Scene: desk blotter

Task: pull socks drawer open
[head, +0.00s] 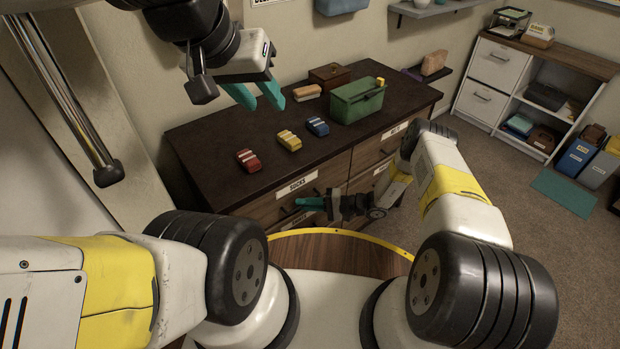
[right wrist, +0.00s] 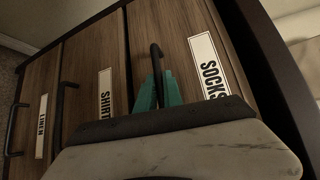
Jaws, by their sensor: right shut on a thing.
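The socks drawer (head: 262,212) is the top left wooden drawer of the dark-topped dresser, and its white label reads SOCKS. In the right wrist view the socks drawer (right wrist: 176,28) looks flush or nearly flush with the fronts beside it. My right gripper (head: 300,202) is at the drawer front, just below the label. In the right wrist view its teal fingers (right wrist: 158,92) are shut on the black socks drawer handle (right wrist: 156,58), whose lower part they hide. My left gripper (head: 257,95) is open and empty, above the dresser's left side.
The dresser top (head: 225,135) holds red (head: 248,160), yellow (head: 289,140) and blue (head: 318,126) items, a green bin (head: 357,101) and a brown box (head: 329,76). Below the socks drawer is the shirts drawer (right wrist: 88,75). A white shelf unit (head: 492,80) stands at the right.

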